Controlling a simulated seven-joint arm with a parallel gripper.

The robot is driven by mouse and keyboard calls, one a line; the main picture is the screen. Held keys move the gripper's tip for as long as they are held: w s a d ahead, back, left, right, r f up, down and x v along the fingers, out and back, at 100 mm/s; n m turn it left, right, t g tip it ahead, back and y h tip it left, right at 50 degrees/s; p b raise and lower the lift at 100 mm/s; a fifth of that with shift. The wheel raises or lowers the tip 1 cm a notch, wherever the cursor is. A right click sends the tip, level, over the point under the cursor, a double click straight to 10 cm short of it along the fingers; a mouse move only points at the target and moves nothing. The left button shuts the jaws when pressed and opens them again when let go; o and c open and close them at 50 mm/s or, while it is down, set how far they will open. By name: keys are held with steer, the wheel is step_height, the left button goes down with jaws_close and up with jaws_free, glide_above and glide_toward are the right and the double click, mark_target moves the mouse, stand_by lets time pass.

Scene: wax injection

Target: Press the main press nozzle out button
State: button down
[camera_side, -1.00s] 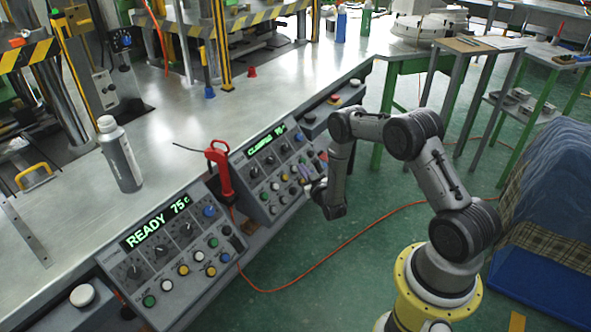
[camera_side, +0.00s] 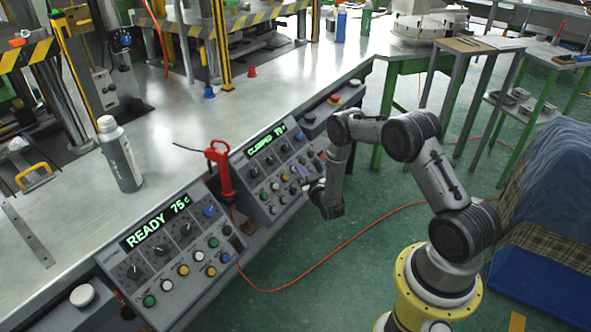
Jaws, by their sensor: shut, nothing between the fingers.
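Two grey control panels line the front of the bench. Which button is nozzle out cannot be read.
A red-handled tool (camera_side: 220,168) stands between the panels. A grey bottle (camera_side: 120,155) stands on the metal bench (camera_side: 165,160). An orange cable (camera_side: 330,250) runs over the green floor. A blue-covered bin (camera_side: 550,190) is at right. Striped-guard presses stand behind.

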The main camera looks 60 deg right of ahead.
steer(key=shift+w+f, duration=0.1)
steer(key=shift+w, duration=0.05)
stand_by(0.5)
steer(key=shift+s+r, duration=0.55)
steer(key=shift+s, duration=0.2)
steer(key=shift+s+r, duration=1.6)
steer(key=shift+s, duration=0.25)
